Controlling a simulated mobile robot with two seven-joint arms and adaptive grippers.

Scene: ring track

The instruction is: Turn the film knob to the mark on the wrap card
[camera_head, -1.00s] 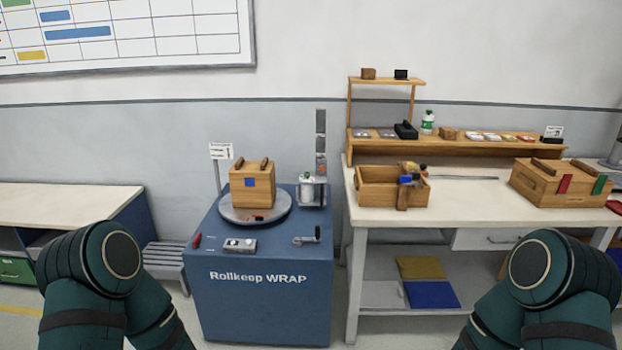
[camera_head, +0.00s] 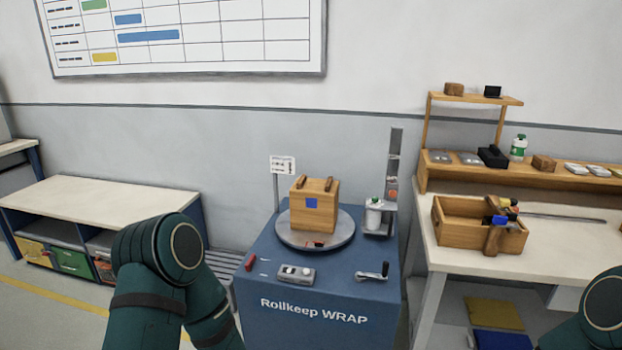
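The blue Rollkeep WRAP machine (camera_head: 345,290) stands right of centre. A grey control box (camera_head: 296,274) with small light knobs sits on its top near the front; which one is the film knob and where it points are too small to tell. A wrap card (camera_head: 283,165) stands on a post behind, its print unreadable. A wooden box (camera_head: 315,212) with a blue square rests on the round turntable (camera_head: 341,234). A white film roll (camera_head: 373,215) stands by the grey mast. My two arms show at the lower left and lower right; both grippers are out of view.
A crank handle (camera_head: 374,271) and a red item (camera_head: 249,261) lie on the machine top. A workbench (camera_head: 560,250) with an open wooden crate (camera_head: 455,231) stands at right. A low bench (camera_head: 90,205) stands at left.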

